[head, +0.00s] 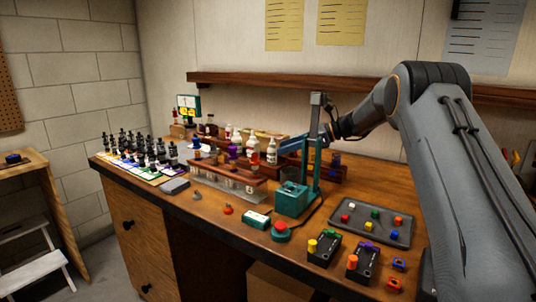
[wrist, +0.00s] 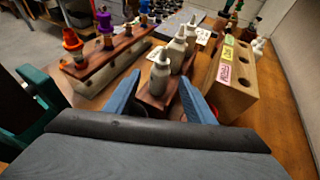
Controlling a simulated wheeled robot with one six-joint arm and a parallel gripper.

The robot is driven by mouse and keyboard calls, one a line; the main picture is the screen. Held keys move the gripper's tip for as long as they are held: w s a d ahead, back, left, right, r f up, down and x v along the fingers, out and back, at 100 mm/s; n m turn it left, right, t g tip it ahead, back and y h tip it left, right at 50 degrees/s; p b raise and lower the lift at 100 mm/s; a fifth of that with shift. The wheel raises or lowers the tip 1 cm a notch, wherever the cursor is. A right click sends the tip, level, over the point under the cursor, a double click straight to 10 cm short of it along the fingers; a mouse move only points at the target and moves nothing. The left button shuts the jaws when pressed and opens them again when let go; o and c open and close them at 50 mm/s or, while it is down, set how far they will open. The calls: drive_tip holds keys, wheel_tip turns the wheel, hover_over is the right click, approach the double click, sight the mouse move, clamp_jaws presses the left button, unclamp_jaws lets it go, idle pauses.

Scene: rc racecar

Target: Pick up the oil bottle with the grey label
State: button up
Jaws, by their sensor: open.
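Several pale bottles with narrow white tips stand in a row in a reddish wooden rack (wrist: 152,101) in the wrist view. The nearest, a greyish bottle (wrist: 160,72), stands upright between and just beyond the blue fingertips of my gripper (wrist: 159,78). My gripper is open, with nothing held. A second bottle (wrist: 177,52) and a third (wrist: 191,35) stand behind it. I cannot read any label on them, so which has the grey label is unclear. In the head view my gripper (head: 288,144) reaches left behind the green stand, near a white bottle (head: 271,154).
A wooden block (wrist: 228,96) with holes and pink, yellow and green labels stands close right of the fingers. Another rack (wrist: 100,62) stands to the left. The green stand (head: 293,197) rises in front of my gripper. A grey tray (head: 372,228) holds coloured cubes.

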sight(275, 147)
drive_tip(key=shift+p+x, duration=0.75)
drive_tip(key=shift+x, duration=2.3)
drive_tip(key=shift+d+f, duration=0.1)
drive_tip(key=shift+f, duration=0.05)
drive_tip(key=c, duration=1.2)
drive_tip(key=shift+o, duration=0.2)
drive_tip(key=shift+d+r, duration=0.4)
drive_tip(key=shift+d, duration=0.05)
drive_tip(key=r+b+v, duration=0.1)
drive_tip(key=b+v, duration=0.1)
drive_tip(key=v, duration=1.3)
drive_tip(key=shift+a+r, duration=0.3)
drive_tip(key=shift+a, duration=0.1)
drive_tip(key=shift+d, duration=0.1)
